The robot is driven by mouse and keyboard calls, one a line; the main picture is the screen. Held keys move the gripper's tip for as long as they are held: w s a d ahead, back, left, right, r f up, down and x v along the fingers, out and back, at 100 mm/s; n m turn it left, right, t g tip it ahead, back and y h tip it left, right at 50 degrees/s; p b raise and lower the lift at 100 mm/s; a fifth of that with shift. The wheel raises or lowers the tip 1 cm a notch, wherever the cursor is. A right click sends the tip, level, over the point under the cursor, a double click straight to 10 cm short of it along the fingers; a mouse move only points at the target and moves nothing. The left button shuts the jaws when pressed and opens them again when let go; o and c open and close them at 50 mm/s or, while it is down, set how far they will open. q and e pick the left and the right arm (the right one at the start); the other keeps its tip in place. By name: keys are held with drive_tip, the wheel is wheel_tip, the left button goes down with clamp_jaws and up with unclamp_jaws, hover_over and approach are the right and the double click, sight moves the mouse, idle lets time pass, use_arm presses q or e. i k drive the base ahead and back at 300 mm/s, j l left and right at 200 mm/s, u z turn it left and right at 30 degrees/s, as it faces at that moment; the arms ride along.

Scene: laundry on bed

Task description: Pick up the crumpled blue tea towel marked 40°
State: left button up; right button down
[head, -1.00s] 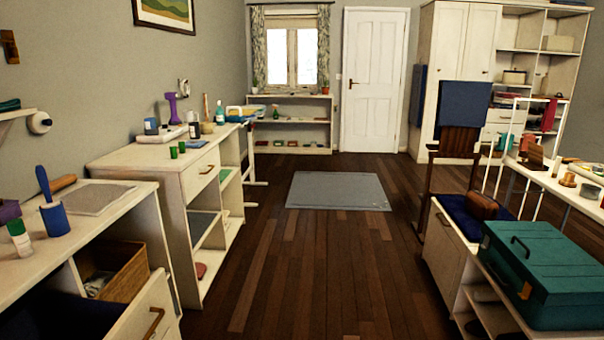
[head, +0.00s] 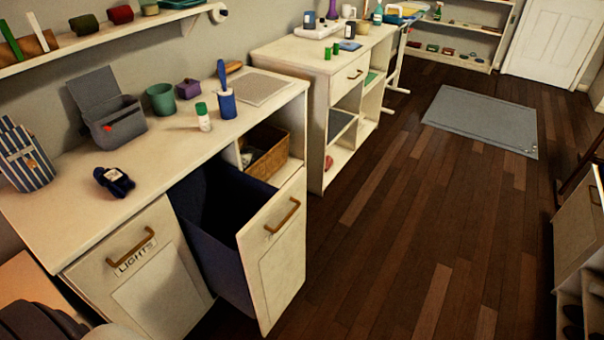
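No cloth that I can clearly read as a blue tea towel marked 40° shows in the head view. A small dark navy bundle (head: 114,182) lies on the white counter (head: 165,205) at the left; I cannot tell whether it is cloth, and no marking is readable. A blue-and-white striped item (head: 24,160) with a small red spot stands at the counter's left end. Neither of my grippers is in view.
A pulled-out drawer (head: 275,240) with a dark blue inside juts over the floor beside a front labelled LIGHTS (head: 135,257). A grey caddy (head: 110,112), green pot (head: 161,99) and lint roller (head: 226,95) stand on the counter. The wooden floor (head: 420,230) is mostly clear.

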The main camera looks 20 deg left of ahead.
sight(118, 182)
drive_tip(key=u, duration=1)
